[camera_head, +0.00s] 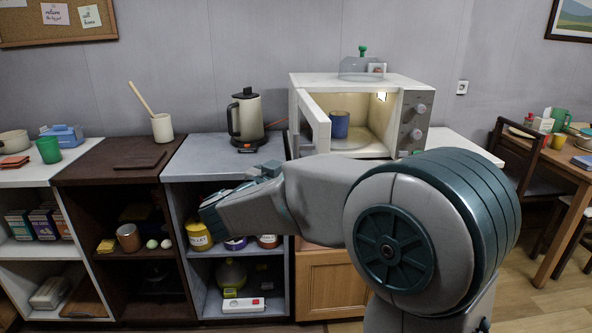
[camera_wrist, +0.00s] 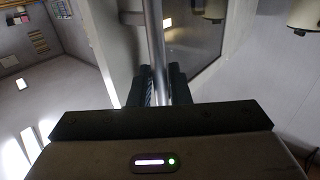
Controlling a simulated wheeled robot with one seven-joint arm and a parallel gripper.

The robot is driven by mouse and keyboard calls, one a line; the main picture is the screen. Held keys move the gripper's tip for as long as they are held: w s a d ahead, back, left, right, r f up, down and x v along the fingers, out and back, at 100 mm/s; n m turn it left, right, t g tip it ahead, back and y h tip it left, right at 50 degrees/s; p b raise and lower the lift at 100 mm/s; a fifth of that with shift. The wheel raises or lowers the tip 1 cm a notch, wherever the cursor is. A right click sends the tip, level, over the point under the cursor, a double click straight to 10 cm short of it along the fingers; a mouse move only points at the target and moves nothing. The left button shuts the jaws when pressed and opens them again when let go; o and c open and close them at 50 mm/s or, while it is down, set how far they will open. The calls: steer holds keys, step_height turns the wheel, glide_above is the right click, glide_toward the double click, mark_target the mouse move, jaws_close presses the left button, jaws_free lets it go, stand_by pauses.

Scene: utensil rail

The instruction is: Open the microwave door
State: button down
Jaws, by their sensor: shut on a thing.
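The white microwave (camera_head: 415,128) stands on the counter with its lit inside showing. Its door (camera_head: 316,112) stands open, swung out at the left side. A blue mug (camera_head: 339,124) is inside on the floor of the microwave. In the wrist view, my gripper (camera_wrist: 158,88) is shut on the vertical metal door handle (camera_wrist: 155,45), with a finger on either side of the bar. The door panel (camera_wrist: 195,55) with its dark window shows beside the handle. In the head view my arm hides the lower door edge, and the grip itself cannot be made out.
A kettle (camera_head: 245,117) stands on the grey counter (camera_head: 208,158) left of the microwave. A clear dome with a green knob (camera_head: 362,64) sits on top of the microwave. A pot with a wooden spoon (camera_head: 162,127) is further left. A table and chair (camera_head: 508,150) stand at the right.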

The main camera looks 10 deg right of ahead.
steer(key=shift+r, duration=0.25)
steer(key=c, duration=1.6)
jaws_free()
steer(key=shift+d+f, duration=0.1)
steer(key=v, duration=1.4)
steer(key=shift+p, duration=0.4)
